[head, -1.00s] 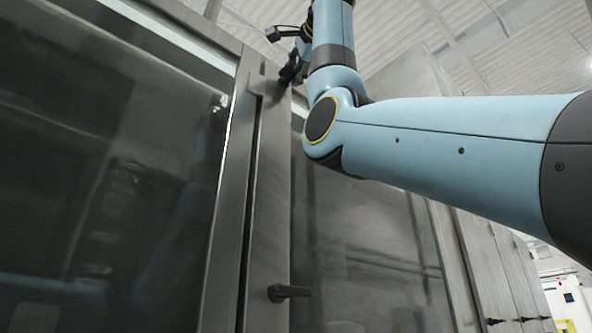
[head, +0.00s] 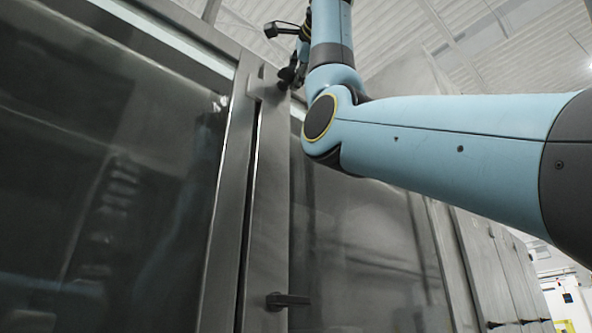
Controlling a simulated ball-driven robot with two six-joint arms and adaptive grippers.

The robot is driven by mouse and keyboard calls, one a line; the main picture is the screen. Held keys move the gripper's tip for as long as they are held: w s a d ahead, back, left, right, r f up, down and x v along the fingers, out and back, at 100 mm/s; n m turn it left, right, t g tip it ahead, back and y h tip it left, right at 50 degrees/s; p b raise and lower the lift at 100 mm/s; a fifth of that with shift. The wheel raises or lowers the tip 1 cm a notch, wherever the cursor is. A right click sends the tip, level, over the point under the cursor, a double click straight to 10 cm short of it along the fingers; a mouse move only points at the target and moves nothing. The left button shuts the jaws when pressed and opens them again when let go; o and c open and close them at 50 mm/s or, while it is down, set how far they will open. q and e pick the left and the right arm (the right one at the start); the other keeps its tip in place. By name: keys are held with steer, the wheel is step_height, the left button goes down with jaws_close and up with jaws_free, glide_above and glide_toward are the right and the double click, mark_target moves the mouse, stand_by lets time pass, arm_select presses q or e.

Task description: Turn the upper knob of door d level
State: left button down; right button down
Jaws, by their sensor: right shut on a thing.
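The narrow grey door post (head: 268,190) runs up the middle of the head view. My right gripper (head: 289,75) is at the top of this post, dark and small, partly behind my own blue arm. It is shut on the upper knob, which its fingers mostly hide, so I cannot tell the knob's angle clearly. My left gripper is not in view.
A large dark glossy panel (head: 95,180) fills the left side. A grey panel (head: 365,245) lies right of the post, under my arm. More grey panels with small black knobs (head: 495,324) recede at the right.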

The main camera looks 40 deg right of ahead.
steer(key=shift+w+f+m+p, duration=0.3)
steer(key=shift+f+m, duration=0.1)
stand_by(2.2)
steer(key=c, duration=1.5)
jaws_free()
steer(key=shift+s, duration=0.1)
steer(key=shift+o, duration=0.7)
steer(key=shift+w, duration=0.2)
steer(key=shift+s+r, duration=0.1)
steer(key=shift+r, duration=0.05)
steer(key=shift+s, duration=0.2)
steer(key=v, duration=1.1)
steer(key=shift+s+a+r, duration=0.15)
steer(key=shift+s+r, duration=0.05)
steer(key=shift+s, duration=0.15)
